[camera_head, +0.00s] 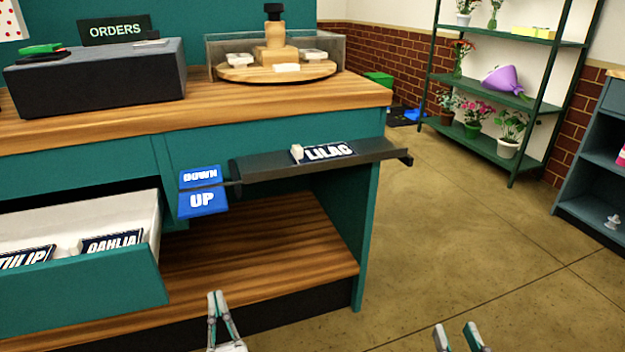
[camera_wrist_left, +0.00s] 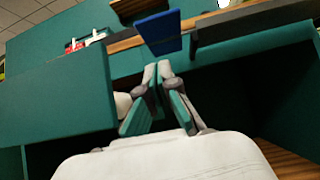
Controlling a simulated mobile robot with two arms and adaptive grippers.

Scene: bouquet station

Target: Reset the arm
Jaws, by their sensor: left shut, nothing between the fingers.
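My left gripper (camera_head: 215,294) is low in the head view, in front of the counter's open lower shelf. Its fingertips meet and hold nothing. In the left wrist view its fingertips (camera_wrist_left: 157,68) are together, below a blue sign plate (camera_wrist_left: 160,32). My right gripper (camera_head: 456,330) is at the bottom edge of the head view, over the floor to the right of the counter. Its two fingers stand apart with nothing visible between them. Most of both arms is out of view.
An open drawer (camera_head: 95,288) with TULIP and DAHLIA plates juts out at left. A blue DOWN/UP sign (camera_head: 202,203) and a dark ledge (camera_head: 375,156) bearing a LILAC plate (camera_head: 325,152) are on the counter front. The floor at right is clear before the plant rack (camera_head: 485,149).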

